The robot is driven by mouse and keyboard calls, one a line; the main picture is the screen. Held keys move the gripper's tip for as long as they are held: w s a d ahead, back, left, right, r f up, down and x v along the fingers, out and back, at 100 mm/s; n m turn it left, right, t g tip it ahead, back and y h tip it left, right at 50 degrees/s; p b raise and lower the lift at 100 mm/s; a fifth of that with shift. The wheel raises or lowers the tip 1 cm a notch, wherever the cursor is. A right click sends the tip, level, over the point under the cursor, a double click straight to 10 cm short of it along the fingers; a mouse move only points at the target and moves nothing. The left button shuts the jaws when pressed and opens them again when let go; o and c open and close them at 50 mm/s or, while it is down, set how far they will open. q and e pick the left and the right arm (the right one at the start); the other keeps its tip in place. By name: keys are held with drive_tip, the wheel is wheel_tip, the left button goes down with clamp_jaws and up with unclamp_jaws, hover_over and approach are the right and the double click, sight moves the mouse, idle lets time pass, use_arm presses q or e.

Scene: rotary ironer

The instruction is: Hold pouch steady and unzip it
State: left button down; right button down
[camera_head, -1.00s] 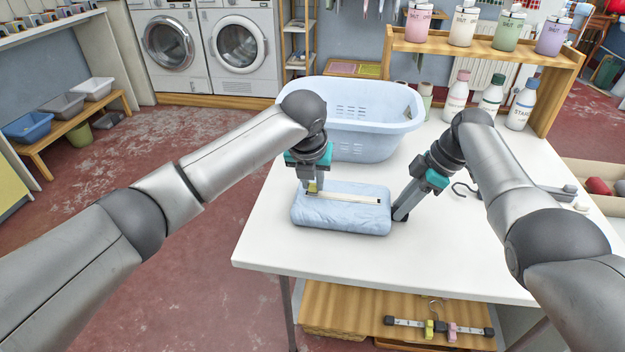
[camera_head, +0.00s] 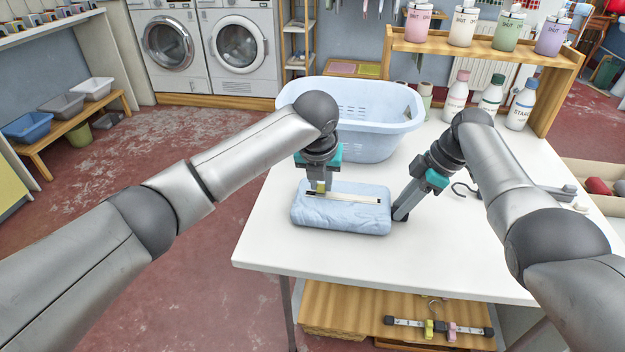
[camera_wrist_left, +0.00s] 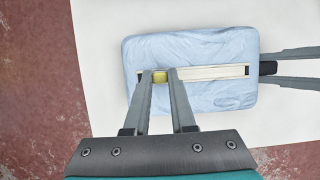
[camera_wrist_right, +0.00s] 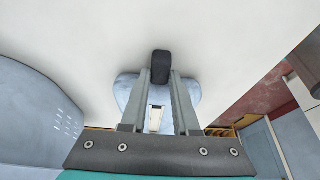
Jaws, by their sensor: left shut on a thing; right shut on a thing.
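The light blue pouch (camera_head: 340,221) lies flat on the white table. A pale zip strip (camera_wrist_left: 212,72) runs along its top, with a short dark stretch at the left end. My left gripper (camera_head: 321,187) points down over the left part of the zip, shut on the yellow zip slider (camera_wrist_left: 160,76). My right gripper (camera_head: 399,214) is at the pouch's right end, shut on a dark tab (camera_wrist_right: 160,66). The tab also shows in the left wrist view (camera_wrist_left: 268,68). In the head view the right fingertips partly hide the tab.
A blue laundry basket (camera_head: 365,130) stands right behind the pouch. Several bottles (camera_head: 490,92) and a wooden shelf (camera_head: 480,48) are at the back right. A dark hook (camera_head: 464,189) lies right of my right gripper. The table's front (camera_head: 380,258) is clear.

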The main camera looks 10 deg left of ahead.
use_arm(q)
drive_tip(key=d, duration=1.1)
drive_tip(key=shift+d, duration=0.4)
use_arm(e)
drive_tip(key=shift+a, duration=0.1)
use_arm(q)
drive_tip(key=c, duration=0.7)
unclamp_jaws()
drive_tip(key=v, duration=1.2)
drive_tip(key=shift+s, duration=0.1)
use_arm(e)
drive_tip(key=c, duration=0.6)
unclamp_jaws()
